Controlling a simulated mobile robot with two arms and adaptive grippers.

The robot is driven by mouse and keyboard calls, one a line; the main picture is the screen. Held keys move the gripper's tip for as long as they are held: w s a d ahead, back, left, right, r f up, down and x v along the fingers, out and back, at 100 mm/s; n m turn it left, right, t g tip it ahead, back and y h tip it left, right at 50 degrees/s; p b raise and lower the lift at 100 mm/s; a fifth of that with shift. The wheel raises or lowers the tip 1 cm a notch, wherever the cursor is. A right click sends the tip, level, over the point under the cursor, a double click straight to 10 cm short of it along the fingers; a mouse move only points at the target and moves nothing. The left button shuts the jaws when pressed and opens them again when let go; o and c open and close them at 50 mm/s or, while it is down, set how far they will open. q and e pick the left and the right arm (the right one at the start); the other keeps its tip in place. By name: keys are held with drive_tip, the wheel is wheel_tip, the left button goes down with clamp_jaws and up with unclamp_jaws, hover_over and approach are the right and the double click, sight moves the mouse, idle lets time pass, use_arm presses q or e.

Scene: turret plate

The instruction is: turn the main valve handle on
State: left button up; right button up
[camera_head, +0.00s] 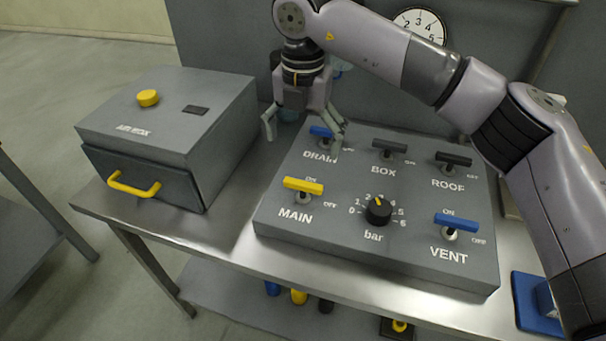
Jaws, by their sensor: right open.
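The MAIN valve handle (303,187) is a yellow bar on a short stem at the front left of the grey turret plate (335,249). It lies crosswise, left to right, with the ON label behind it and the OFF label to its right. My right gripper (303,142) is open and empty, pointing down above the back left of the plate. It is behind the MAIN handle and apart from it. Its right finger partly covers the blue DRAIN handle (321,132). My left gripper is out of view.
The plate also carries BOX (390,146), ROOF (453,160) and VENT (456,222) handles and a black bar knob (378,210). A grey air box (160,110) with a yellow button and yellow drawer handle stands left. A gauge (419,25) is behind. Bare metal table lies between box and plate.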

sight(303, 183)
wheel_tip(303, 183, down, 11)
drive_tip(key=shift+w+r+p, duration=0.1)
drive_tip(key=shift+p, duration=1)
drive_tip(key=shift+c, duration=0.6)
drive_tip(key=c, duration=1)
